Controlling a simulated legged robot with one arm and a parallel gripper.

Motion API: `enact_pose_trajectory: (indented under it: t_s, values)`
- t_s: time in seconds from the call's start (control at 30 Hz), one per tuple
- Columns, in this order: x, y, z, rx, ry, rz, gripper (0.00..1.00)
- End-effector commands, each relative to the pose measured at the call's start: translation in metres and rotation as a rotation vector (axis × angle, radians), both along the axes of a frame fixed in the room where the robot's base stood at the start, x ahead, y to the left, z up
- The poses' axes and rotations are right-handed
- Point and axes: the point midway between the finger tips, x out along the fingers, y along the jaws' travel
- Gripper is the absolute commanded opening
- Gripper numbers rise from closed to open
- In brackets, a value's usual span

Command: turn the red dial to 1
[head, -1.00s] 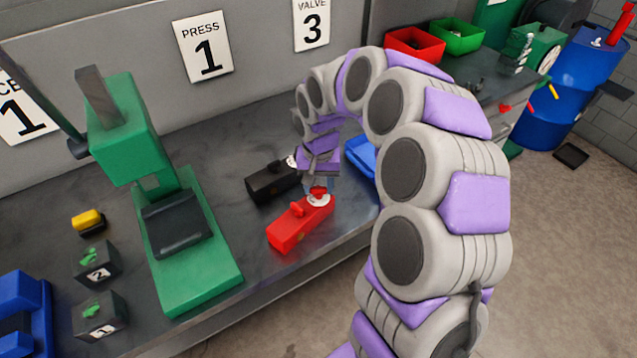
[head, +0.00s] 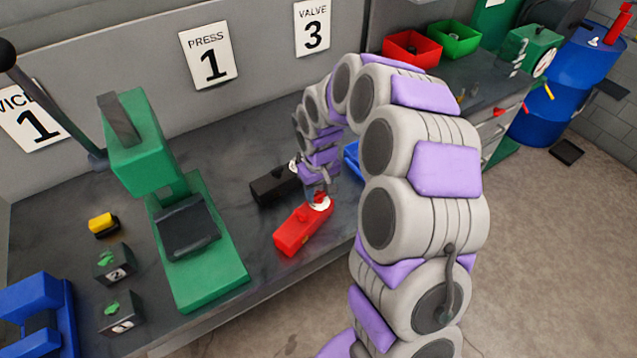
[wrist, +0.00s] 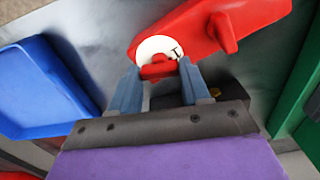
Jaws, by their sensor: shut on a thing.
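The red crimper (head: 301,229) lies on the workbench, with a raised red knob on its body. At its far end is a white dial face with a red dial (wrist: 157,69) in the middle. A dark mark shows on the white face (wrist: 176,52) in the wrist view, too small to read for certain. My gripper (wrist: 157,80) comes down over the dial, its two blue-grey fingers on either side of the red dial and shut on it. In the head view my gripper (head: 320,190) partly hides the dial.
A black crimper (head: 272,186) lies just behind the red one. A blue tray (wrist: 35,90) is close beside my gripper. A green press (head: 195,240) stands to the left. Red (head: 412,52) and green (head: 455,40) bins sit at the back right.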

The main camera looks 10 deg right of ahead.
Motion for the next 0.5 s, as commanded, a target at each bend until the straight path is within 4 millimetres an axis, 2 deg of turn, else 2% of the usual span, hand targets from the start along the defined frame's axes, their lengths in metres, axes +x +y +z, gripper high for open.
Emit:
enact_pose_trajectory:
  t_s: [0.23, 0.5]
  values:
    - [0.0000, 0.0002, 0.0011, 0.000, 0.000, 0.116, 0.16]
    - [0.0000, 0.0001, 0.0000, -0.001, 0.000, 0.161, 0.16]
